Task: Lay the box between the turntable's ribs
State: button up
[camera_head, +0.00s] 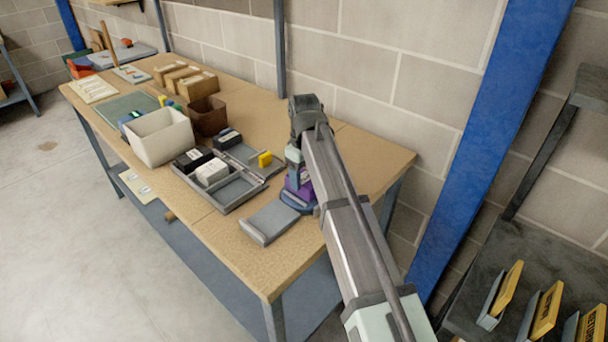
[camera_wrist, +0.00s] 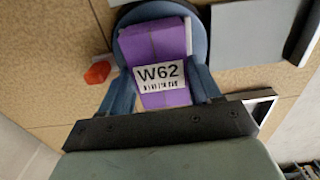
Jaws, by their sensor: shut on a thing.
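The box (camera_head: 306,190) is purple and partly hidden behind my arm. In the wrist view the box (camera_wrist: 155,40) shows a white W62 label and a tan strip. My gripper (camera_wrist: 158,72) is shut on it, with one blue-grey finger along each side. The turntable (camera_head: 290,202) is a dark blue round disc on the bench, below the box. In the wrist view the turntable's rim (camera_wrist: 200,22) shows around the far end of the box. Its ribs are hidden or not distinguishable, and I cannot tell if the box touches the disc.
A grey slab (camera_head: 270,222) lies close beside the turntable. A grey divided tray (camera_head: 232,196) with small boxes, a white bin (camera_head: 160,138) and a brown bin (camera_head: 208,116) stand to the left. A red piece (camera_wrist: 97,72) lies near the turntable. The bench's right end (camera_head: 385,160) is clear.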

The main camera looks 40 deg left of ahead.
jog(key=shift+f, duration=0.35)
dwell(0.5)
jog(key=o, duration=1.2)
notch_tip(320, 180, up, 14)
jog(key=shift+f, duration=0.1)
dwell(0.4)
